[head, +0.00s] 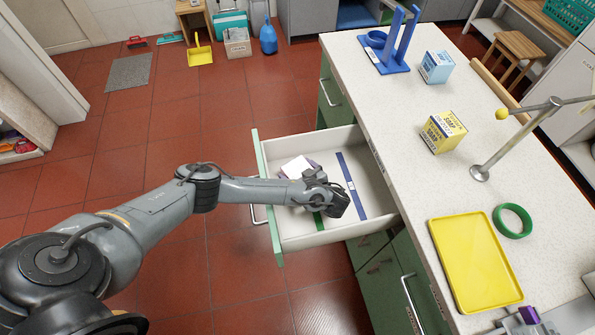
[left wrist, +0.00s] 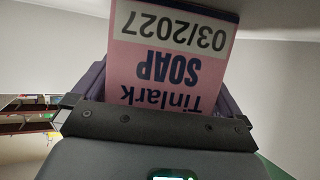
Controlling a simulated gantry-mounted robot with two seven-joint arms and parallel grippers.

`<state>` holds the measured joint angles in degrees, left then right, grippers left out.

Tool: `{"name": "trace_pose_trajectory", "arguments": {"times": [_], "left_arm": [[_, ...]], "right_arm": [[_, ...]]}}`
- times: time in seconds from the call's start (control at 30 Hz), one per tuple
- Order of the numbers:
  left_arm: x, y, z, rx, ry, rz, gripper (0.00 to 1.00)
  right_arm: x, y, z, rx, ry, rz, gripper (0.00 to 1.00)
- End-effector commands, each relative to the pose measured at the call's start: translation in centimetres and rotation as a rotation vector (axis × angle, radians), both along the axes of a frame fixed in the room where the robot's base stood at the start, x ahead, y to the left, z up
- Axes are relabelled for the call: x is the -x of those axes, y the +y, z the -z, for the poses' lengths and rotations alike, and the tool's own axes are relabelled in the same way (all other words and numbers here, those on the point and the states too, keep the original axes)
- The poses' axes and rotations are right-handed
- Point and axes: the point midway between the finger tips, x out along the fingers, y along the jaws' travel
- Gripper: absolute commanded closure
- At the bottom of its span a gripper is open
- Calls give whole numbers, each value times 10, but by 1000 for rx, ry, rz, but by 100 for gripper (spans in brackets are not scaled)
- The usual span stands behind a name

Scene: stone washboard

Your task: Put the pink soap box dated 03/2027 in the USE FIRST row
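The pink soap box, marked Tinlark SOAP 03/2027, fills the left wrist view (left wrist: 170,60), its print upside down. My left gripper (head: 308,170) is in the open drawer (head: 259,190), its purple fingers against both sides of the box. In the head view the box (head: 296,167) shows as a pale face beside the fingers.
On the counter (head: 400,110) stand a yellow soap box (head: 443,132), a blue box (head: 437,67), a blue stand (head: 392,45), a metal post (head: 515,140), a green ring (head: 512,221) and a yellow tray (head: 474,265). The drawer floor right of the blue strip is bare.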

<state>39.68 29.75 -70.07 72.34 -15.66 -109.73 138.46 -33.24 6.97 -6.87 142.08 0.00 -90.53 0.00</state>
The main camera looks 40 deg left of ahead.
Motion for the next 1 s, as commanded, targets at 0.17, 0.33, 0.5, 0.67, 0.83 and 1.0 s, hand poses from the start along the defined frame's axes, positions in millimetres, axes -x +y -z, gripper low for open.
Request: {"name": "trace_pose_trajectory", "arguments": {"times": [0.17,0.33,0.5,0.67,0.83,1.0], "left_arm": [[0,0,-1,0,0,0,0],[1,-5,-5,1,-1,2,0],[4,-27,-15,3,-2,2,0],[9,-50,-27,1,-1,2,0],[11,-62,-33,0,0,0,0],[12,-68,-33,-1,0,0,0]], "right_arm": [[0,1,-1,-4,0,3,57],[0,2,-4,-7,-1,4,57],[0,2,-7,-7,-1,3,57],[0,1,-16,-5,0,4,57],[0,0,-32,-1,-1,1,57],[0,-1,-36,3,-1,-2,57]]}}
